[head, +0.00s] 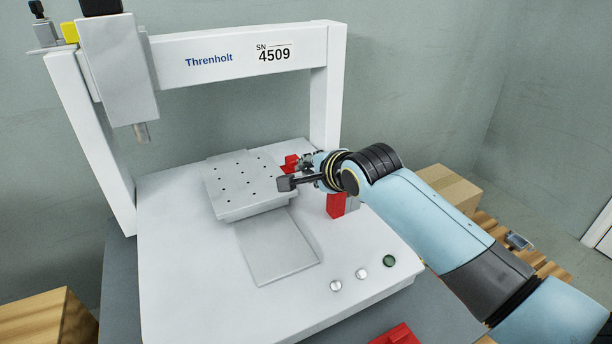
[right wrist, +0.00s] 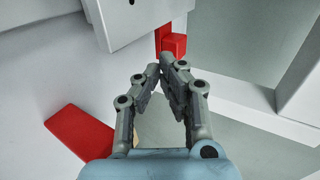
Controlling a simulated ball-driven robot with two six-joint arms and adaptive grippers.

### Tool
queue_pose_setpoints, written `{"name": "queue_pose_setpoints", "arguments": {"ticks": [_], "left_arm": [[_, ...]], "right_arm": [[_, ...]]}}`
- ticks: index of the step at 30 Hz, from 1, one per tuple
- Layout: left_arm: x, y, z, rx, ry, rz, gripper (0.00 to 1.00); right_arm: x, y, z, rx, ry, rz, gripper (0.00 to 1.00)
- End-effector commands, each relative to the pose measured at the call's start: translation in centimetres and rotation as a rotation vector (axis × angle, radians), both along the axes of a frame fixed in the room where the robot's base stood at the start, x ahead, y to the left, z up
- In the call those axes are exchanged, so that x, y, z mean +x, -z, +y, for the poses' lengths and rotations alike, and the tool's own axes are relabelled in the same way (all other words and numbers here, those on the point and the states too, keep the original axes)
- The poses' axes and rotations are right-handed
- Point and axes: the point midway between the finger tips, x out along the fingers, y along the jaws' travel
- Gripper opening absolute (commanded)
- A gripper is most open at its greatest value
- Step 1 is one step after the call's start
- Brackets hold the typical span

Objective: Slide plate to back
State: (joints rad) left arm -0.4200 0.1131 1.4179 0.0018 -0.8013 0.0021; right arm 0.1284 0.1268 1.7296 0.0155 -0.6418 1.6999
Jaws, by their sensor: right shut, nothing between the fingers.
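The plate (head: 235,190) is a light grey block with several small dark holes in its top. It sits on the white machine base toward the back, with a flat bare track (head: 278,248) in front of it. My right gripper (head: 291,174) is at the plate's right edge, shut and empty. In the right wrist view the fingertips (right wrist: 165,68) are together just below the plate's white side (right wrist: 135,22). Whether they touch the plate I cannot tell. My left gripper is not in view.
A white gantry (head: 240,52) with a screwdriver head (head: 125,75) spans the base. A red block (head: 336,204) stands right of the plate, and a smaller red part (head: 290,163) is behind my gripper. Buttons (head: 361,274) line the front right. A carton (head: 448,188) is beyond.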

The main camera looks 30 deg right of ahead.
Motion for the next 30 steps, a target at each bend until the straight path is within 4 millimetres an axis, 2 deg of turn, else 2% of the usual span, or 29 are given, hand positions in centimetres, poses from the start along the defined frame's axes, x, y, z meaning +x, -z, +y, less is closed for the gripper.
{"name": "queue_pose_setpoints", "arguments": {"ticks": [7,19,27,30], "left_arm": [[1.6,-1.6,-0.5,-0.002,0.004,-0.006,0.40],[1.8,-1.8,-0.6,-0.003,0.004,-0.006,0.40],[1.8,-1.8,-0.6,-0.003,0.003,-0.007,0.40],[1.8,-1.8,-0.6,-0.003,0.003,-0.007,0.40]], "right_arm": [[1.3,0.8,-0.1,-0.001,-0.001,0.000,0.00],[1.6,0.8,-0.1,0.000,0.000,-0.001,0.00],[5.6,0.7,-0.3,0.000,0.000,-0.003,0.00],[6.2,0.7,-0.3,0.000,0.000,-0.002,0.00]]}}
